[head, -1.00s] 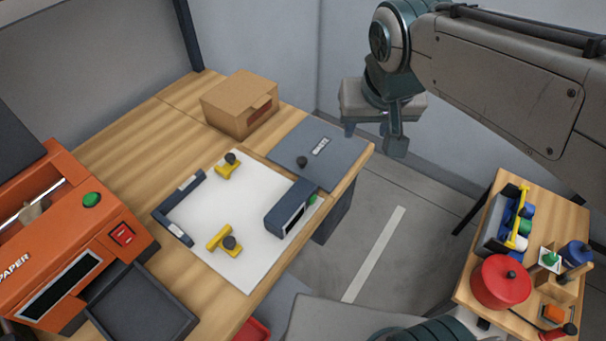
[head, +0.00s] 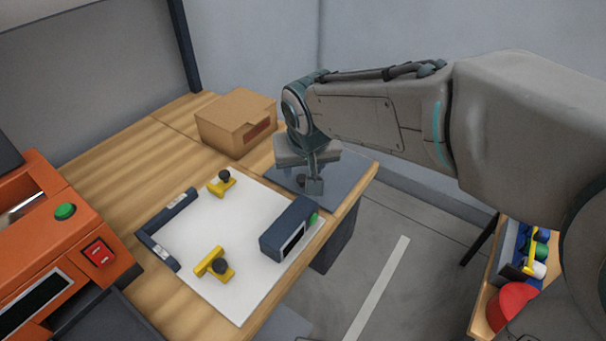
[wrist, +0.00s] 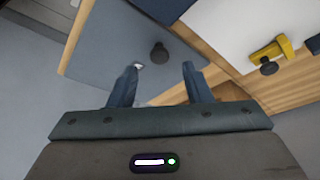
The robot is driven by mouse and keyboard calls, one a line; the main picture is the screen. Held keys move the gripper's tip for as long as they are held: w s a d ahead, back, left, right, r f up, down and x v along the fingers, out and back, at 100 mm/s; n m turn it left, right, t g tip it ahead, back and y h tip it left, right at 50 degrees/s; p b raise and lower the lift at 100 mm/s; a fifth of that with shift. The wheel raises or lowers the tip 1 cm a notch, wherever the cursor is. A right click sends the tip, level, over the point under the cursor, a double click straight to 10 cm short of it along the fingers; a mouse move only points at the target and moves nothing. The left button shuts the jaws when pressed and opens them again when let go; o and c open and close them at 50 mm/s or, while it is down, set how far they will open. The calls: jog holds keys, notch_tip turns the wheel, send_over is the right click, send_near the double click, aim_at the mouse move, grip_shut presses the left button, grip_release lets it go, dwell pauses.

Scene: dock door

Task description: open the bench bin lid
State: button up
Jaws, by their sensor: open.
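The bench bin lid (head: 345,182) is a flat grey-blue panel set in the far right corner of the wooden bench. It lies flat and looks closed. Its round black knob (head: 300,180) stands up from it; the knob also shows in the wrist view (wrist: 159,53). My gripper (wrist: 160,68) is open and empty, pointing down over the lid. In the wrist view the knob appears just beyond the gap between the fingertips, not clasped. In the head view my gripper (head: 308,178) overlaps the knob and hides part of the lid and its label.
A cardboard box (head: 235,122) stands left of the lid. A white board (head: 215,245) with yellow clamps and a dark block (head: 287,230) lies nearer. An orange machine (head: 60,245) is at left. A side table (head: 485,300) holds a red pot (head: 512,300). A grey wall rises behind.

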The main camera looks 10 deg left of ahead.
aim_at(302, 177)
jog(key=shift+x, duration=1.9)
grip_shut()
jog(key=shift+r, duration=0.15)
